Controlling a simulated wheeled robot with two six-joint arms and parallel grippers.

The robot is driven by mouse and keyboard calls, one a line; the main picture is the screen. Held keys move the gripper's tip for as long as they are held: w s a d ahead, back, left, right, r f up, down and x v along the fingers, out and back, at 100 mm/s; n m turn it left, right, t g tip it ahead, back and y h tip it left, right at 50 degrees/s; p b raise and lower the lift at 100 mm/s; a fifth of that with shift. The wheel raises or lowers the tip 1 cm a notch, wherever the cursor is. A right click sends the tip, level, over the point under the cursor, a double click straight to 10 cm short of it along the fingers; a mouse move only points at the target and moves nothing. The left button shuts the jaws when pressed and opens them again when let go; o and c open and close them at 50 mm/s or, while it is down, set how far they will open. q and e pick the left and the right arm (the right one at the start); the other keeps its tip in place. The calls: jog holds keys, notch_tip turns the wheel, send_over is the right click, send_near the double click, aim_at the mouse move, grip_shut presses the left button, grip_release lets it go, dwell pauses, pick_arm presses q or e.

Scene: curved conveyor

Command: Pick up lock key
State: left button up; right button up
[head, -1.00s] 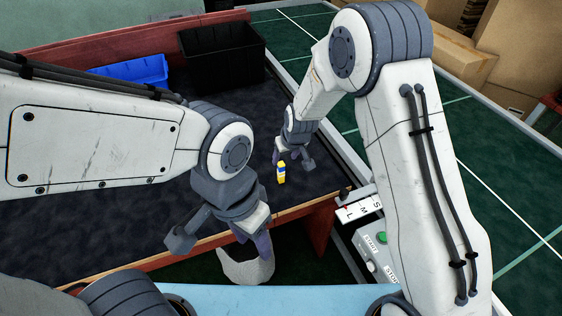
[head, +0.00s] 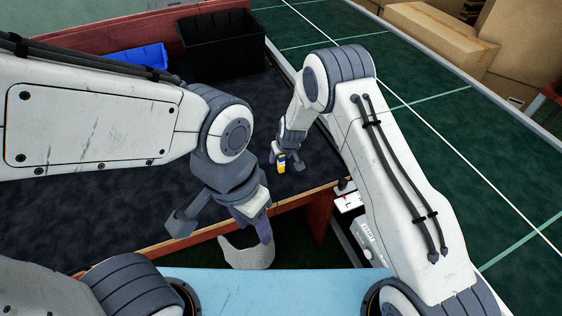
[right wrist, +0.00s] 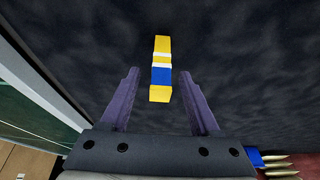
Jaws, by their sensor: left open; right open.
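A small yellow bar with blue and white bands (head: 282,166), which I take for the lock key, lies on the dark work surface near its front right corner. My right gripper (head: 286,158) is open low over it. In the right wrist view the key (right wrist: 160,72) lies lengthwise, its near end between the two spread fingers (right wrist: 158,78) and its far end beyond their tips. Gaps show on both sides, with less room on the right. My left gripper (head: 222,228) is open and empty by the front edge of the surface.
A black bin (head: 222,44) and a blue bin (head: 137,58) stand at the back. The green conveyor (head: 440,105) runs along the right side. A wooden front edge (head: 205,234) and a control box with labels (head: 366,240) are close by. The surface around the key is clear.

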grip_shut()
jog(key=shift+r, duration=0.1)
